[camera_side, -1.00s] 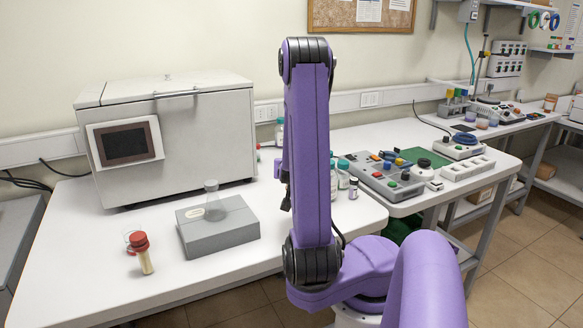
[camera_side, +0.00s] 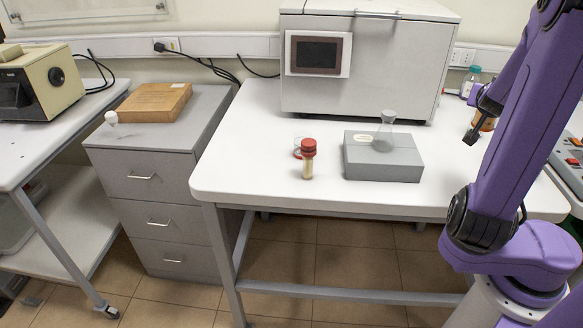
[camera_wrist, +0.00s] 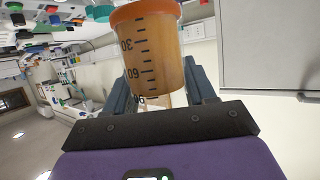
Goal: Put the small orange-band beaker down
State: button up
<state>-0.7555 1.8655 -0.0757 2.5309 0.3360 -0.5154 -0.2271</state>
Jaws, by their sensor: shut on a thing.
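The small orange-band beaker (camera_wrist: 155,55) fills the upper middle of the wrist view. It has an orange rim band, dark graduation marks and amber contents. The blue-grey fingers of my gripper (camera_wrist: 160,88) stand on both sides of it and are shut on it. In the side view my gripper (camera_side: 474,130) is above the right part of the white bench (camera_side: 262,180). A small orange-brown part of the beaker (camera_side: 487,123) shows beside the fingers. Whether its base touches the bench cannot be told.
A grey block (camera_side: 383,172) carries a clear flask (camera_side: 386,125), left of my gripper. A red-capped tube (camera_side: 308,160) stands further left beside a small red-and-clear item (camera_side: 298,148). A large grey machine (camera_side: 365,65) stands behind. A teal-capped bottle (camera_side: 470,82) is behind my gripper.

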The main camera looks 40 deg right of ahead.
jog(key=w+a+n+t+y, duration=0.35)
jog(key=w+a, duration=0.35)
jog(key=w, duration=0.3)
jog(key=w+a+n+t+y, duration=0.2)
jog(key=w+a+n+t, duration=0.4)
jog(key=w, duration=0.5)
jog(key=w+a+n+y, duration=0.3)
jog(key=a+y, duration=0.1)
jog(key=a, duration=0.8)
jog(key=w+a+n+y, duration=0.3)
jog(key=w+a+y, duration=0.15)
jog(key=a, duration=0.75)
jog(key=shift+w+a+f, duration=0.4)
jog(key=shift+w+f, duration=1.75)
jog(key=shift+f, duration=0.9)
jog(key=shift+w+a+f, duration=0.45)
jog(key=shift+w+f, duration=1.7)
jog(key=shift+f, duration=0.9)
jog(key=shift+w+a+f, duration=0.4)
jog(key=shift+w+f, duration=1.75)
jog(key=shift+f, duration=0.9)
